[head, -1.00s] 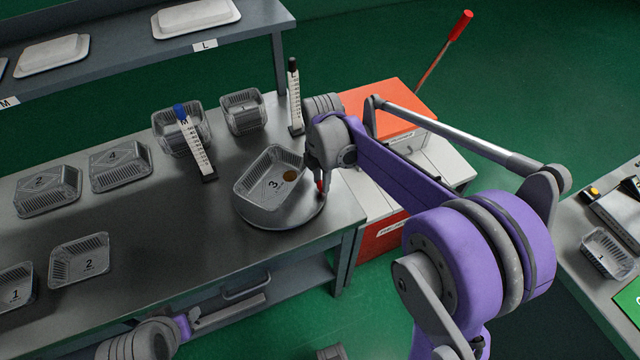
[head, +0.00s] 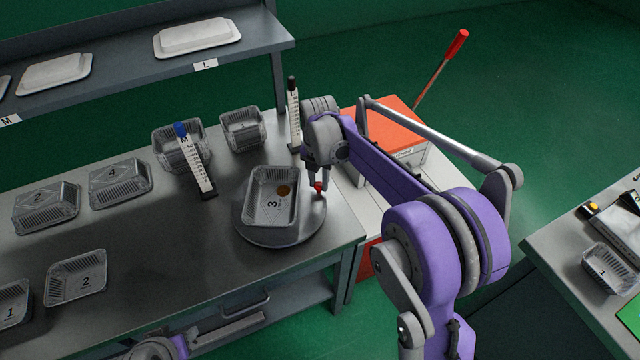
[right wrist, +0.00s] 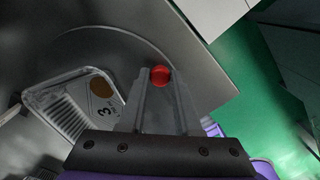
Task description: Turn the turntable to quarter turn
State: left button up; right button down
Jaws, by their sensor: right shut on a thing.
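The turntable (head: 284,236) is a round grey disc on the table near its right end. A clear foil tray marked 3 (head: 270,212) sits on it, with a brown round spot inside; the tray also shows in the right wrist view (right wrist: 70,112). A red knob (head: 319,187) stands at the turntable's right rim. My right gripper (head: 317,182) is at the rim, shut on the red knob, which shows between the fingertips in the right wrist view (right wrist: 160,76). My left gripper is not clearly visible; part of my left arm is at the bottom edge of the head view.
Foil trays marked 2 (head: 46,208) and 4 (head: 120,183) stand left on the table. A scale post with a blue top (head: 197,168) and a black-topped one (head: 294,118) stand behind the turntable. An orange-topped box (head: 385,130) is to the right.

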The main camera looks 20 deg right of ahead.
jog(key=shift+w+n, duration=0.4)
jog(key=shift+w, duration=0.1)
dwell(0.4)
jog(key=c, duration=0.6)
grip_release()
jog(key=shift+r, duration=0.1)
notch_tip(320, 180, up, 11)
jog(key=shift+f+p, duration=0.2)
jog(key=shift+p, duration=0.15)
